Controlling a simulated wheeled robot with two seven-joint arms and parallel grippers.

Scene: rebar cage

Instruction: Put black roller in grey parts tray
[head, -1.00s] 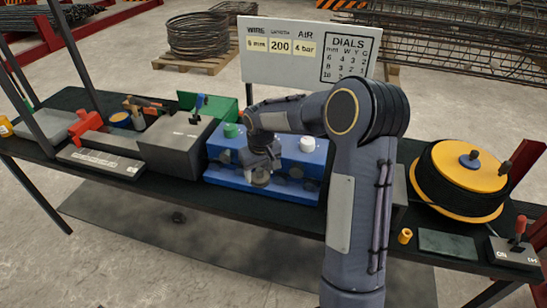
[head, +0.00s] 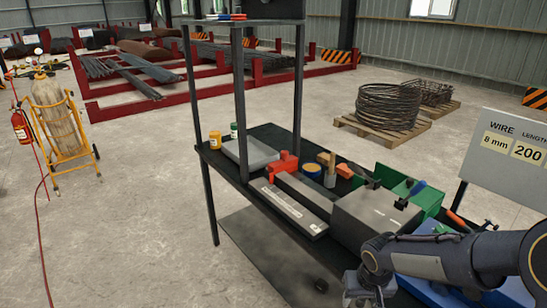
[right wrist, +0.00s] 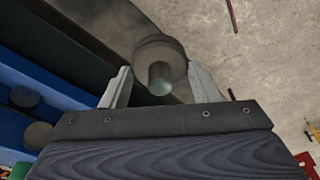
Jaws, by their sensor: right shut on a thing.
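My right gripper (head: 366,290) is low at the right in the head view, by the near side of the table. In the right wrist view its fingers (right wrist: 160,76) are shut on the black roller (right wrist: 160,50), a dark disc with a paler round stub. The roller cannot be made out in the head view. The grey parts tray (head: 248,153) lies flat at the far left end of the black table, well away from the gripper. My left gripper is not in view.
A red clamp-like part (head: 284,163), a long grey labelled bar (head: 288,206) and a grey box (head: 375,218) stand between gripper and tray. Dark posts (head: 239,90) rise around the tray's end. A blue roller housing (head: 512,292) is at right.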

